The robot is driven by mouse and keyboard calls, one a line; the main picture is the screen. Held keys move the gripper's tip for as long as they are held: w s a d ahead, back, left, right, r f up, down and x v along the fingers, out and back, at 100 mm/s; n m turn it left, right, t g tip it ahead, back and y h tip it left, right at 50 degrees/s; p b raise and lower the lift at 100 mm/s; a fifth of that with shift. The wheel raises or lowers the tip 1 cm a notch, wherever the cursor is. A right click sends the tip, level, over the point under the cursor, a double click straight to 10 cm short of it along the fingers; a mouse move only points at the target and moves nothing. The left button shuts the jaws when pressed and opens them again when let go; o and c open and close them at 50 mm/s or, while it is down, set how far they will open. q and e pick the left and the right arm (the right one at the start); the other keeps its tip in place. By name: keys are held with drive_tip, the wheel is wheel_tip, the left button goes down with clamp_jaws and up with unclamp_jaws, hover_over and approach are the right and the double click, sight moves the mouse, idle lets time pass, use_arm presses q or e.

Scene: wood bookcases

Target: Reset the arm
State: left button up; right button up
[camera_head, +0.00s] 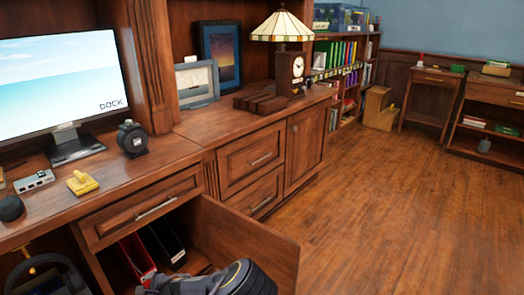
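Neither my left nor my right gripper can be made out in the head view. No arm of mine can be clearly identified either. A dark grey rounded shape with yellow trim (245,278) is cut off by the bottom edge, in front of the open cabinet; I cannot tell what it is.
A cabinet door (250,240) stands open below the desk drawer (145,208), with red (137,258) and black binders (165,240) inside. The desk holds a monitor (60,85), a black clock-like object (132,138) and a yellow object (82,183). The wood floor (390,220) at right is clear.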

use_arm(q)
drive_tip(key=s+d+r+n+t+h, duration=0.1)
drive_tip(key=s+d+r+n+h, duration=0.45)
drive_tip(key=s+r, duration=0.4)
drive_tip(key=s+d+r+n+t+h, duration=0.1)
drive_tip(key=s+d+r+n+h, duration=0.4)
drive_tip(key=s+r, duration=0.45)
drive_tip(key=s+d+r+n+h, duration=0.4)
drive_tip(key=s+d+r+n, duration=0.25)
drive_tip(key=s+r, duration=0.35)
wheel_tip(320, 180, up, 26)
drive_tip(key=p, duration=2.7)
drive_tip(key=shift+s+a+r+n, duration=0.15)
drive_tip(key=shift+s+a+n, duration=0.15)
drive_tip(key=shift+s, duration=0.1)
